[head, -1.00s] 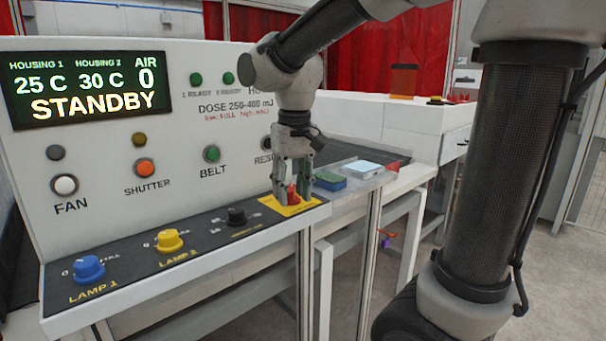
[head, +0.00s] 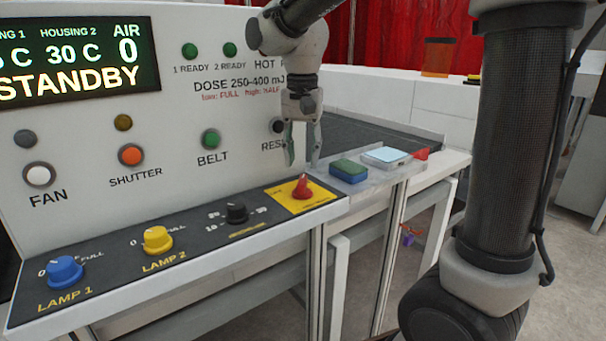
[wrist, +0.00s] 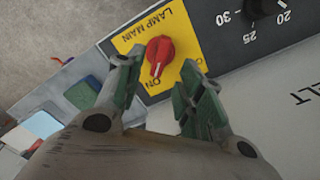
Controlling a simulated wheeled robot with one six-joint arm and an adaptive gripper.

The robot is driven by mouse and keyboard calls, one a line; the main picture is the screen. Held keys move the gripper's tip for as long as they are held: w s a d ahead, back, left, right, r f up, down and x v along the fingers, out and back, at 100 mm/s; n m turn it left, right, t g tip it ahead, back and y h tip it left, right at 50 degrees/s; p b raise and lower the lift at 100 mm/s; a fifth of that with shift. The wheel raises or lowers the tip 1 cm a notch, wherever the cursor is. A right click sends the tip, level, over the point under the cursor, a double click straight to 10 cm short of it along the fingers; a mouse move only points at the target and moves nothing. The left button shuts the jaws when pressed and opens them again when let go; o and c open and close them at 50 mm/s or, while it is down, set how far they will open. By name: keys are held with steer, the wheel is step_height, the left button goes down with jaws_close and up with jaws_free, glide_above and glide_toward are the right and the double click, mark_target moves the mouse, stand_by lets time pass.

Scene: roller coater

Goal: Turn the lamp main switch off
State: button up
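The lamp main switch is a red rotary knob (head: 302,188) on a yellow plate (head: 283,196) at the right end of the sloping control panel. In the wrist view the red knob (wrist: 158,57) lies just beyond the fingertips, between them in the picture. The plate reads "LAMP MAIN", and "ON" shows near the knob's lower end; the opposite label is mostly hidden. My gripper (head: 302,163) is open and empty, above and behind the knob in the head view, apart from it. Its green-padded fingers also show in the wrist view (wrist: 158,80).
The lamp 1 knob (head: 62,270), lamp 2 knob (head: 157,239) and a black dial (head: 236,212) sit left along the panel. A green-topped block (head: 348,171) and a pale block (head: 386,155) lie on a ledge right of it. The display (head: 75,60) reads STANDBY.

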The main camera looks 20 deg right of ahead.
mark_target(302, 179)
step_height(302, 179, down, 5)
steer(key=shift+f, duration=0.15)
steer(key=shift+c, duration=0.3)
jaws_close()
